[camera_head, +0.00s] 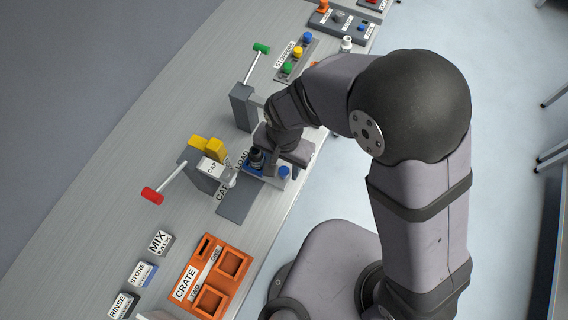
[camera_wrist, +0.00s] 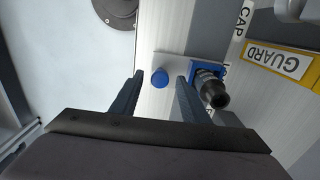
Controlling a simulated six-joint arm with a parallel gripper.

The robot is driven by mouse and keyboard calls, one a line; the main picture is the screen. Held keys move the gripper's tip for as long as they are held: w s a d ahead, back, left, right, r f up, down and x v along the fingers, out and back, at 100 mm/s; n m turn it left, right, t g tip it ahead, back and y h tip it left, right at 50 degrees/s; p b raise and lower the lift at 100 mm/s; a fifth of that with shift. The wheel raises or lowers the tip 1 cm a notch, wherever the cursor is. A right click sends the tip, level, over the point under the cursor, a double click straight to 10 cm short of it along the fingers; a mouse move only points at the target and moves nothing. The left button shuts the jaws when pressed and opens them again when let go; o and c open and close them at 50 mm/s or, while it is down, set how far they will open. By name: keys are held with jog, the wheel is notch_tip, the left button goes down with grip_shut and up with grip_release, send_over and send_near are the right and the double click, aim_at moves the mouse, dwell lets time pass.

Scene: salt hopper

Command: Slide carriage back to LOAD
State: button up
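The carriage is a pale plate (camera_head: 268,180) on a dark grey track (camera_head: 236,207), with a blue knob (camera_head: 283,172) at its right end. In the wrist view, the blue knob (camera_wrist: 160,78) shows between the fingertips of my gripper (camera_wrist: 161,80), with a gap on both sides. The dark container (camera_wrist: 212,90) is just right of the right finger. My gripper is open; its height relative to the knob is unclear.
A grey post with yellow guard (camera_head: 207,148) and a red-handled lever (camera_head: 153,195) stands left of the track. A green-handled lever (camera_head: 261,48) is behind. An orange crate (camera_head: 215,275) sits in front. Bare counter lies between the crate and track.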

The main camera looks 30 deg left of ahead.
jog(key=shift+r+b, duration=0.85)
jog(key=shift+r, duration=2.85)
jog(key=n, duration=0.3)
jog(key=shift+w+a, duration=0.1)
jog(key=shift+a, duration=0.05)
jog(key=shift+f+n, duration=0.25)
jog(key=shift+n, duration=0.75)
jog(key=s+d+f+n+h, duration=0.1)
jog(key=d+n, duration=0.2)
jog(key=d, duration=0.2)
jog(key=s+d+f+n, duration=0.2)
jog(key=d, duration=0.3)
jog(key=w+d+r+m, duration=0.1)
jog(key=w+d+m, duration=0.15)
jog(key=d, duration=0.45)
jog(key=w+d+r+m+y, duration=0.1)
jog(key=d+m, duration=0.3)
jog(key=d, duration=0.3)
jog(key=w+d+r+m, duration=0.1)
jog(key=w+d+m, duration=0.1)
jog(key=d+m, duration=0.35)
notch_tip(320, 180, down, 16)
jog(key=d+n+b, duration=0.1)
jog(key=n+b, duration=0.1)
jog(key=b, duration=1.4)
jog(key=shift+w+f+b, duration=0.15)
jog(key=shift+b, duration=0.15)
